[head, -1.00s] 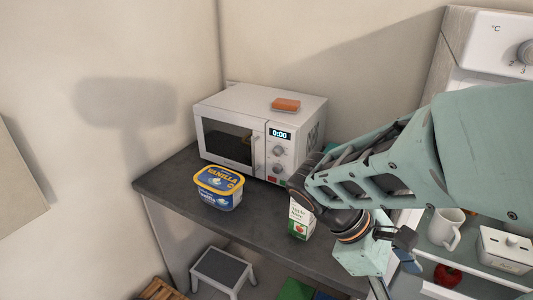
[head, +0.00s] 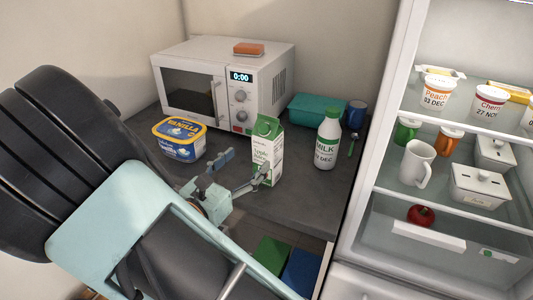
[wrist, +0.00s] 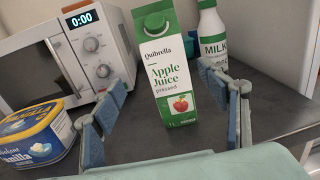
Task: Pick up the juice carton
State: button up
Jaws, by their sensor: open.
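The juice carton (head: 264,152) is white and green and labelled Apple Juice. It stands upright on the dark counter in front of the microwave's right side. In the wrist view the carton (wrist: 173,65) stands ahead, between the directions of the two blue-padded fingers. My gripper (head: 240,170) is open and empty, in front and to the left of the carton in the head view; its right finger overlaps the carton's lower part there. I cannot tell whether that finger touches it. In the wrist view the gripper (wrist: 165,110) has its fingers wide apart.
A vanilla tub (head: 179,139) stands left of the carton, and a milk bottle (head: 327,140) close to its right. The microwave (head: 220,85), a teal container (head: 313,112) and a blue mug (head: 356,114) are behind. An open fridge (head: 440,190) is at right.

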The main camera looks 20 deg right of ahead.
aim_at(262, 150)
jog(key=x, duration=0.4)
jog(key=shift+w+d, duration=0.15)
jog(key=shift+d, duration=0.15)
jog(key=x, duration=0.4)
jog(key=shift+s+d, duration=0.3)
jog(key=shift+d, duration=0.05)
jog(key=shift+w+d, duration=0.35)
grip_shut()
jog(key=shift+r, duration=0.15)
